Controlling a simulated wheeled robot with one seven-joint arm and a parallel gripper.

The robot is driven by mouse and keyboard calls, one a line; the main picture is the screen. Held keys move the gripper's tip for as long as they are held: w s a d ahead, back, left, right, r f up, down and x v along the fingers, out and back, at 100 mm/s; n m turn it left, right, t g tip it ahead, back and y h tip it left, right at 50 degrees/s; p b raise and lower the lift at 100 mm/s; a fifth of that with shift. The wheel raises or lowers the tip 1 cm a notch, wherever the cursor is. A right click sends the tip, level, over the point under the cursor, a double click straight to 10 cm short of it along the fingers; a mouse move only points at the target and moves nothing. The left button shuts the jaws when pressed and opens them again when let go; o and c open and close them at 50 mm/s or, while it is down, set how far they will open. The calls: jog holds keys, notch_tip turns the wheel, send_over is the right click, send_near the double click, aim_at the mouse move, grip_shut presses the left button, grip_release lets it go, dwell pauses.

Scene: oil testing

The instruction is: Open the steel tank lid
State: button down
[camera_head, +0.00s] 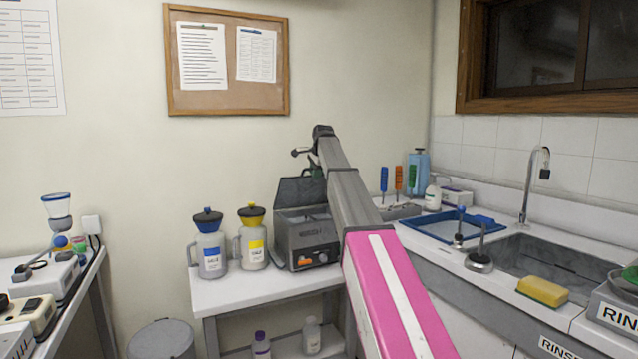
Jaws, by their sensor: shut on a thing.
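The steel tank (307,236) is a dark grey box on the small white table, with an orange switch on its front. Its lid (298,191) stands raised at the back, so the tank's top is open. My arm reaches over from the lower right and covers the tank's right side. My gripper (314,166) is small and dark at the lid's upper right edge and is shut on the lid. The fingertips are partly hidden by my arm, and the exact grip point is hard to make out.
Two jugs, one with a blue top (211,250) and one with a yellow label (253,240), stand close left of the tank. To the right are a blue-rimmed tray (450,228), a sink (560,268) with a tap, and a yellow sponge (542,291). A bin (163,340) stands below left.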

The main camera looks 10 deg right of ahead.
jog(key=shift+w+a+r, duration=0.7)
jog(key=shift+w+a, duration=0.1)
jog(key=shift+w, duration=1.55)
jog(key=shift+w+a+r, duration=0.75)
jog(key=shift+w, duration=1.55)
jog(key=shift+w+a+r, duration=0.7)
jog(key=shift+w+a, duration=0.1)
jog(key=shift+w, duration=1.55)
jog(key=c, duration=1.1)
grip_release()
jog(key=shift+f, duration=0.15)
jog(key=shift+r, duration=0.25)
jog(key=v, duration=1)
jog(key=shift+s+r, duration=0.15)
jog(key=shift+r, duration=0.1)
jog(key=shift+d, duration=0.1)
